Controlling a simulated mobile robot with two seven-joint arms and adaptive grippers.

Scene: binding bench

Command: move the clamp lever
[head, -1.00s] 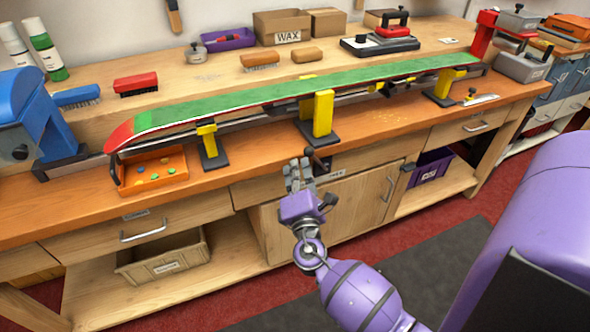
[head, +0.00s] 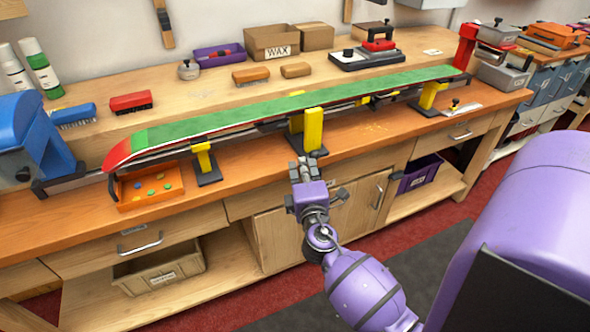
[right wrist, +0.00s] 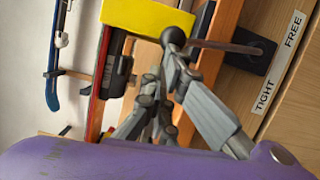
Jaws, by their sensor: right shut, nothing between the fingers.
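The clamp lever (right wrist: 220,46) shows in the right wrist view as a thin dark rod with a round dark knob, near a dark base plate and a yellow clamp block (right wrist: 150,16). In the head view the yellow clamp block (head: 313,130) stands at mid bench under the green and red board (head: 290,104). My right gripper (head: 303,165) is at the bench's front edge just before this clamp. It is shut and empty, its fingers (right wrist: 170,85) close to the knob; I cannot tell whether they touch. My left gripper is not in view.
The bench front bears a label (right wrist: 278,65) reading TIGHT and FREE. Other yellow supports (head: 204,158) stand under the board. An orange tray (head: 150,203) lies at the left, a blue machine (head: 30,140) beyond it. The bench top right of the clamp is mostly clear.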

